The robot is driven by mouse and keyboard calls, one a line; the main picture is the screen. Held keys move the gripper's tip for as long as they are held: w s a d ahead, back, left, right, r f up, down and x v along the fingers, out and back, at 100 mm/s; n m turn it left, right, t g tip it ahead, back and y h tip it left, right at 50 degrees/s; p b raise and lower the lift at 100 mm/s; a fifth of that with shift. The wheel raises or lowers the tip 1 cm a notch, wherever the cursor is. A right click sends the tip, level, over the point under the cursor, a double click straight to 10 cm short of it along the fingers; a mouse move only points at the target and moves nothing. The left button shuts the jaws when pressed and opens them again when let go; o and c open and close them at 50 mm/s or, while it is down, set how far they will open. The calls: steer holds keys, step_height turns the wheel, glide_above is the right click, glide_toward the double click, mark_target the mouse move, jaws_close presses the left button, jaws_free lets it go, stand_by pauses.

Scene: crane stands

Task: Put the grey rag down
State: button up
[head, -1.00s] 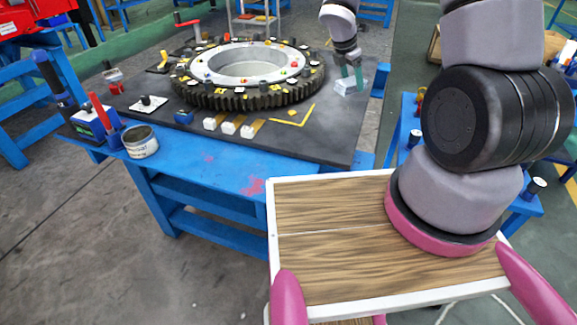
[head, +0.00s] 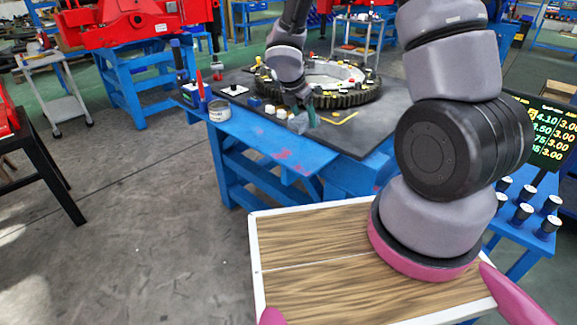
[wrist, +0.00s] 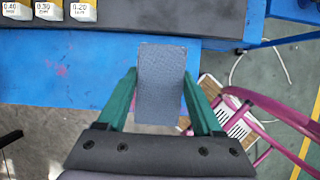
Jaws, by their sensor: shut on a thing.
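The grey rag (wrist: 160,80) is a grey-blue block-like piece between the green fingers of my gripper (wrist: 160,95) in the wrist view. My gripper is shut on it. In the head view my gripper (head: 311,118) hangs near the front edge of the blue table (head: 250,130), with the rag (head: 298,122) at its tips. In the wrist view the blue tabletop (wrist: 60,80) lies below the rag, apart from it as far as I can tell, with floor nearer me.
A large toothed ring (head: 345,97) stands on the black mat (head: 385,125). Labelled blocks (wrist: 45,10) line the mat's front edge. A paint can (head: 219,110) and a blue box (head: 192,95) stand at the table's left end. A blue stand with several knobs (head: 525,210) is at right.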

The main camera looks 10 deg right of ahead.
glide_above(304, 152)
steer(key=s+a, duration=0.1)
steer(key=f, duration=0.5)
steer(key=shift+s+a, duration=0.1)
steer(key=shift+a, duration=0.1)
steer(key=shift+d+f, duration=0.1)
steer(key=shift+f, duration=2.4)
steer(key=o, duration=1.4)
steer(key=shift+f, duration=0.15)
steer(key=shift+o, duration=0.2)
